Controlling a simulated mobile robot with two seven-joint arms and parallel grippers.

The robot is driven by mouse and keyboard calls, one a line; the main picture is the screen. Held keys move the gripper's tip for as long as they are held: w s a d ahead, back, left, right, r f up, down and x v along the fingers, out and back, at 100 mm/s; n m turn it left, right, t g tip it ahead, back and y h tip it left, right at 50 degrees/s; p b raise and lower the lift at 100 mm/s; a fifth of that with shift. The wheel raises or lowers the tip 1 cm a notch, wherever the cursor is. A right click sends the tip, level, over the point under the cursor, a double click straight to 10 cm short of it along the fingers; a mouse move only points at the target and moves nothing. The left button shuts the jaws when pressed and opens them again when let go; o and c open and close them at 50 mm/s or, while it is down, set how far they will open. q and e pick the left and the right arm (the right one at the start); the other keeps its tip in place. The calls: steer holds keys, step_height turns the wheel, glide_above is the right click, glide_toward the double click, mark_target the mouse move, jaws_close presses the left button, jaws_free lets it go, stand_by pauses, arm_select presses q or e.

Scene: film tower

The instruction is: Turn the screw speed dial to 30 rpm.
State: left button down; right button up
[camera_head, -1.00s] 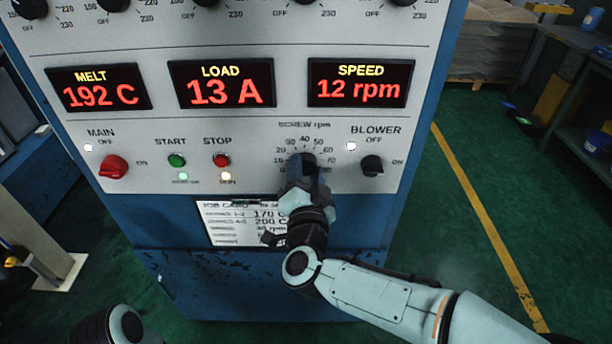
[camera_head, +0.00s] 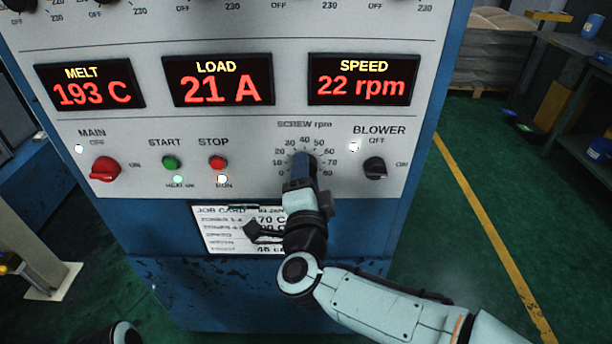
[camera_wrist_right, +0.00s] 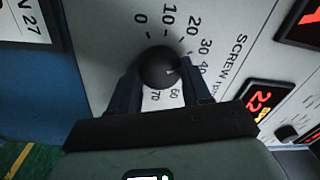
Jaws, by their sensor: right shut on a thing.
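The black screw speed dial (camera_wrist_right: 160,68) sits on the control panel, with a printed rpm scale around it. In the head view its knob (camera_head: 303,160) is partly hidden by my right gripper (camera_head: 300,178). The right gripper's two fingers (camera_wrist_right: 157,88) are on either side of the knob in the wrist view, shut on it. A light mark on the knob shows toward the 30 to 40 side of the scale; I cannot read it exactly. The speed display (camera_head: 363,80) reads 22 rpm. My left gripper is not visible.
Beside the dial are the black blower knob (camera_head: 375,168), the red stop button (camera_head: 217,162), the green start button (camera_head: 171,162) and the red main switch (camera_head: 104,169). The load display (camera_head: 219,80) reads 21 A. A job card (camera_head: 215,230) is partly covered by my right arm.

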stand_by(0.3)
steer(key=o, duration=1.1)
steer(key=shift+c, duration=0.2)
steer(key=shift+s, duration=0.15)
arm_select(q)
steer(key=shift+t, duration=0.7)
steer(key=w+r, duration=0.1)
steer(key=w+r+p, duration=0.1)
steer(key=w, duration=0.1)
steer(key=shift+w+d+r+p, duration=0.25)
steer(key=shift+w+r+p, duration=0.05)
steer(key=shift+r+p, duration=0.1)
arm_select(e)
steer(key=s, duration=1.3)
steer(key=shift+f, duration=0.3)
